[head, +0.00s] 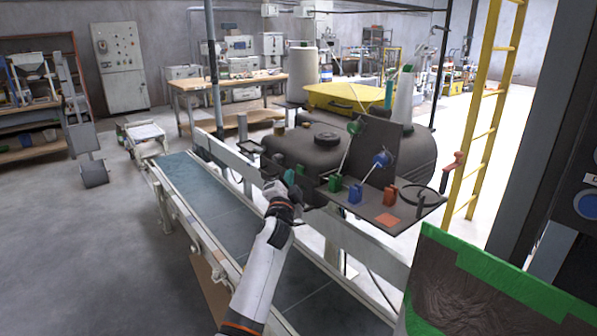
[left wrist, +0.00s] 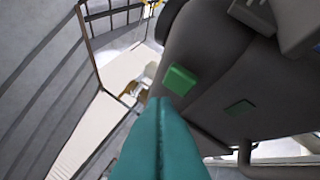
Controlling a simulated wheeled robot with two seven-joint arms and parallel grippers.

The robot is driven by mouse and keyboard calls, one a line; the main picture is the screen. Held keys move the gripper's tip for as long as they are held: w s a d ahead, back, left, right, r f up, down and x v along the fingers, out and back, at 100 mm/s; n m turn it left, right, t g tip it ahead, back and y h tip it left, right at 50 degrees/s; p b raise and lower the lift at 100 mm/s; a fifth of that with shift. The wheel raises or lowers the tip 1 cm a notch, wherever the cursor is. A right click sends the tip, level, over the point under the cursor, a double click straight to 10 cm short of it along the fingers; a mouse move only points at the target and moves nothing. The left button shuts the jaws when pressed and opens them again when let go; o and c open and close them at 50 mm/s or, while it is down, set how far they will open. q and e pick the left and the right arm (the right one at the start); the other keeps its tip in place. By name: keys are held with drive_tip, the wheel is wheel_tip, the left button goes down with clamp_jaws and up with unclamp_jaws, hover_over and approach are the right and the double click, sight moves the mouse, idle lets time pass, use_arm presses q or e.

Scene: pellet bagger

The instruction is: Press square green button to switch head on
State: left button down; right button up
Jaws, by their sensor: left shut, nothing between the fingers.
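In the left wrist view a raised square green button (left wrist: 181,79) sits on a dark grey housing. A darker, flatter green square (left wrist: 240,107) lies to its right on the same housing. My left gripper (left wrist: 157,102) has teal fingers pressed together and empty. Its tips are just below and left of the raised green button in that picture; I cannot tell whether they touch it. In the head view my left gripper (head: 289,177) is at the left side of the dark machine (head: 325,150), over the conveyor's far edge. My right gripper is out of view.
A dark panel carries a green block (head: 334,184), a blue block (head: 355,194), a red block (head: 389,196) and levers with green (head: 354,127) and blue (head: 381,159) knobs. A conveyor (head: 215,200) runs below my arm. A yellow ladder (head: 484,110) stands right.

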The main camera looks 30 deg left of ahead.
use_arm(q)
drive_tip(key=shift+w, duration=0.1)
drive_tip(key=shift+w+d+b, duration=0.2)
drive_tip(key=shift+w+b, duration=0.15)
drive_tip(key=shift+w+d+b, duration=0.2)
drive_tip(key=shift+w+b, duration=0.25)
drive_tip(key=shift+b, duration=0.1)
idle(0.8)
drive_tip(key=shift+s+a+p, duration=0.2)
drive_tip(key=shift+s+p, duration=0.2)
drive_tip(key=shift+s, duration=0.05)
drive_tip(key=shift+s+a+p, duration=0.2)
drive_tip(key=shift+s+p, duration=0.2)
drive_tip(key=shift+s, duration=0.05)
drive_tip(key=s+a+p, duration=0.2)
drive_tip(key=s+p, duration=0.1)
drive_tip(key=s, duration=0.2)
drive_tip(key=shift+s+a+p, duration=0.15)
drive_tip(key=shift+s+p, duration=0.15)
drive_tip(key=shift+p, duration=0.1)
